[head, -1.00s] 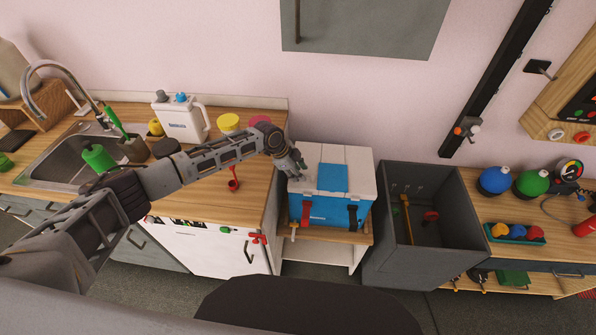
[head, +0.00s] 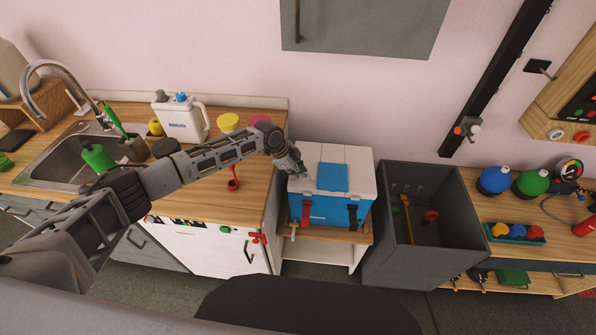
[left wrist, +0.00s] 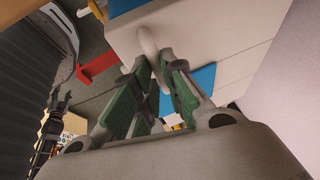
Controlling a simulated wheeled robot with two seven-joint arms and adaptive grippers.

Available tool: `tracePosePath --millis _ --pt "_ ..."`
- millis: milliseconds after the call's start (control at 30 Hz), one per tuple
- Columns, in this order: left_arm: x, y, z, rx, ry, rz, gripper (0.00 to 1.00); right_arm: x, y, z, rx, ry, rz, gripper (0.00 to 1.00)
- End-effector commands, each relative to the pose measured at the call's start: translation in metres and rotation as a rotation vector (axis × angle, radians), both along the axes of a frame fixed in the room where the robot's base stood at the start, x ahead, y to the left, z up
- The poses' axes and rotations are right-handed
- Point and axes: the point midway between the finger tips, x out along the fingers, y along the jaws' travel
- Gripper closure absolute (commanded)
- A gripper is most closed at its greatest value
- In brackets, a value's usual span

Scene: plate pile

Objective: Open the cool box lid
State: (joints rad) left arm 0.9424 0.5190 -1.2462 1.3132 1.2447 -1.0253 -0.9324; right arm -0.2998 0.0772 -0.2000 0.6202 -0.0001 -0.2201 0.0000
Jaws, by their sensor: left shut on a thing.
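The cool box (head: 330,212) is blue with a white lid (head: 357,172) and stands on a low wooden stand in the head view. A blue pad (head: 333,177) lies on the lid, and the lid looks down on the box. A red latch (head: 306,211) and a dark latch (head: 353,216) show on the front. My left gripper (head: 298,168) is at the lid's left side. In the left wrist view, its green-padded fingers (left wrist: 156,70) are shut on a pale rounded handle (left wrist: 147,42) at the lid. The fingers hide part of it.
A counter with a sink (head: 62,160) and a white jug (head: 181,118) is on the left. A dark grey open bin (head: 380,245) stands close to the box's right. A wall cabinet (head: 365,25) hangs above; the wall behind the box is bare.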

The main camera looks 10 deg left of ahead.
Motion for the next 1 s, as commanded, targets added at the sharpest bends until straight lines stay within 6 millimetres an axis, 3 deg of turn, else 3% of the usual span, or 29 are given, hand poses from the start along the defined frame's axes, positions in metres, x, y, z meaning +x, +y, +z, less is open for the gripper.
tracePosePath --millis 367,1000 --pt "0.007 0.000 0.013 0.000 0.054 0.002 1.00 0.000 -0.002 -0.002 -0.002 0.001 0.001 0.52" --pt "0.032 0.000 0.053 -0.001 0.247 0.003 1.00 0.000 -0.004 -0.015 -0.004 0.000 0.002 0.52"
